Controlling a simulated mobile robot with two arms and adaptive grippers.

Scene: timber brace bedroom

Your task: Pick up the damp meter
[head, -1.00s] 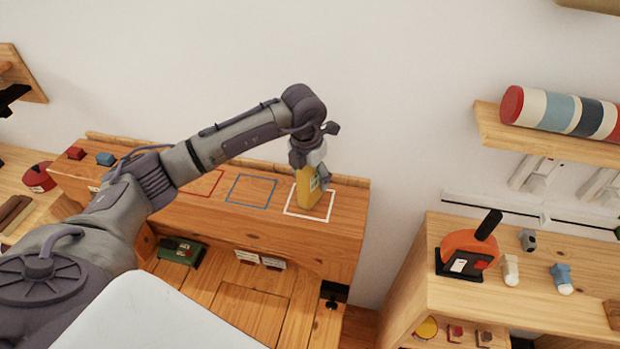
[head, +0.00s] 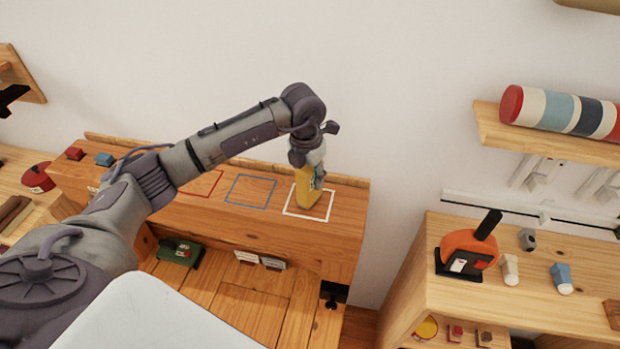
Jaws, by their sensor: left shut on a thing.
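The damp meter, which I take to be the yellow device (head: 304,194), stands upright within the white outlined square on the wooden bench top (head: 343,222). My left gripper (head: 308,166) comes down on it from above and is shut on its upper part. The fingers hide part of the meter's top and face. I cannot tell whether its base still touches the bench. My right gripper is not in view.
Blue (head: 251,190) and red (head: 203,184) outlined squares left of the meter are empty. A green device (head: 180,251) lies below. At right, a wooden unit holds an orange tool (head: 468,254) and small bottles. A striped roll (head: 560,112) lies on the shelf above.

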